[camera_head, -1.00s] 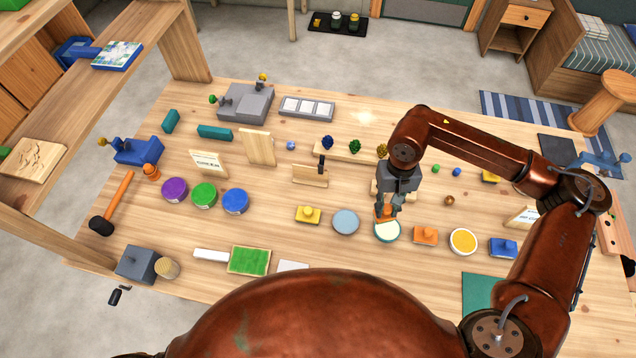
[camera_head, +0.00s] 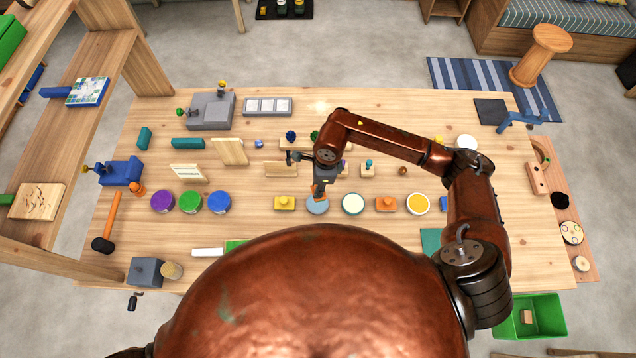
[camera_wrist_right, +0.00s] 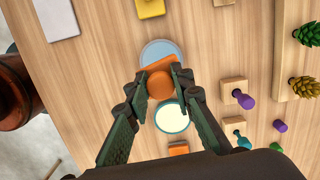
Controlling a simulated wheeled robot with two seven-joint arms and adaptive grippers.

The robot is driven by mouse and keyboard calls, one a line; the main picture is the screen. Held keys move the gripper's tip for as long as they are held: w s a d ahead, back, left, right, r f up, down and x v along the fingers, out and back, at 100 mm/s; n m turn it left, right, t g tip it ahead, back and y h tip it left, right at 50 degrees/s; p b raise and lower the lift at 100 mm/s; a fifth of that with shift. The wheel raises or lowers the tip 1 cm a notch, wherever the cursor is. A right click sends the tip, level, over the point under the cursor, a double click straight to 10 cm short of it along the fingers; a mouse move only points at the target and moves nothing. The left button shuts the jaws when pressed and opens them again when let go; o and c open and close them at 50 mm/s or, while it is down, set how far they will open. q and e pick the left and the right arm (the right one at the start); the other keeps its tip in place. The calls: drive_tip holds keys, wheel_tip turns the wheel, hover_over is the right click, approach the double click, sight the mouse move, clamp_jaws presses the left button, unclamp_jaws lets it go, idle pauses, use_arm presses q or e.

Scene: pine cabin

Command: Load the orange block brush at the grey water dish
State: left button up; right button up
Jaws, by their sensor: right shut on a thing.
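My right gripper (camera_head: 318,190) is shut on the orange block brush (camera_wrist_right: 158,84), which has a round knob and a bar-shaped block. In the right wrist view the fingers (camera_wrist_right: 158,95) grip its sides. The brush is at the grey water dish (camera_head: 317,207) and covers part of it; the dish's rim also shows in the wrist view (camera_wrist_right: 158,46). I cannot tell whether the brush touches the dish. A pale dish with a teal rim (camera_head: 353,204) is just to the right. My left gripper is not in view.
A yellow knobbed block (camera_head: 284,203) stands left of the grey dish. An orange knobbed block (camera_head: 386,204) and a yellow-filled dish (camera_head: 418,204) stand to the right. Purple, green and blue tubs (camera_head: 220,202) are further left. A wooden stand (camera_head: 281,169) is behind.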

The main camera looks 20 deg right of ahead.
drive_tip(key=shift+a+m, duration=0.1)
drive_tip(key=shift+m, duration=0.3)
drive_tip(key=shift+f, duration=0.2)
drive_tip(key=shift+f+b, duration=1.25)
drive_tip(key=shift+f, duration=1.6)
drive_tip(key=shift+f+b, duration=0.45)
drive_tip(key=shift+f, duration=0.05)
drive_tip(key=shift+s+f, duration=0.1)
drive_tip(key=shift+s, duration=0.05)
drive_tip(key=shift+r+p, duration=1.5)
drive_tip(key=shift+r, duration=2.1)
